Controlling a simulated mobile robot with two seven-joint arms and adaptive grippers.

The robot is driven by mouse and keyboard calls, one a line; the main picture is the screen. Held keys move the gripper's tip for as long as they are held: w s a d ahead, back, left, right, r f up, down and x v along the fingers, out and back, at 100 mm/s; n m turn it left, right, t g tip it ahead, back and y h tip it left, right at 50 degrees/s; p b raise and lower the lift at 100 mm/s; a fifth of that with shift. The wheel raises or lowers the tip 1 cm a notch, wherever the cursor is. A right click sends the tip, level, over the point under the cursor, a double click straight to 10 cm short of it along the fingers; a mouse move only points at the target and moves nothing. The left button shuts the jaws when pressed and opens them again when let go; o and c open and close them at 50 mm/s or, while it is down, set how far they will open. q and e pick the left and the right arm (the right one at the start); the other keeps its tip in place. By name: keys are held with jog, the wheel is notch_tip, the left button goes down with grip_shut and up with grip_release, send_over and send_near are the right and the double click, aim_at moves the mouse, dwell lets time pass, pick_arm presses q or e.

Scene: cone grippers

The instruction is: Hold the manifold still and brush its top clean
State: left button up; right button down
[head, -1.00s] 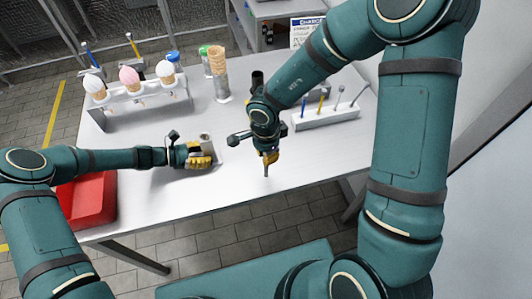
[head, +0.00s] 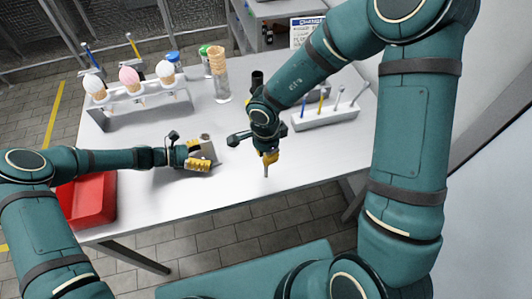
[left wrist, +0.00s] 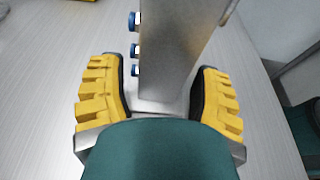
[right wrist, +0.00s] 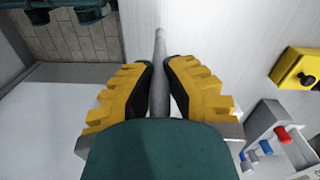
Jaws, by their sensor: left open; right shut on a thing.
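The manifold (head: 207,150) is a grey metal block on the white table, partly hidden by my left gripper in the head view. In the left wrist view it is a tall block (left wrist: 175,50) with blue fittings along its left side. My left gripper (head: 197,157) is open, with a yellow finger on each side of the block and visible gaps to it. My right gripper (head: 268,157) is shut on a thin grey rod, seen in the right wrist view (right wrist: 160,70), likely the brush's handle. The rod's lower end points down near the table's front; its bristles cannot be made out.
A rack of slim tools (head: 325,116) stands right of my right gripper. A cone holder (head: 140,100) is at the back left, with a stack of cones (head: 218,75) beside it. A red bin (head: 90,202) is at the left edge. The table between my grippers is clear.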

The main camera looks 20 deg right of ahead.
pick_arm(q)
jog(key=shift+a, duration=0.1)
dwell(0.3)
jog(key=shift+v, duration=0.8)
jog(key=shift+d, duration=0.35)
dwell(0.4)
jog(key=shift+d+f, duration=0.2)
jog(key=shift+d, duration=0.25)
jog(key=shift+d, duration=0.1)
jog(key=c, duration=1.1)
jog(key=shift+o, duration=0.2)
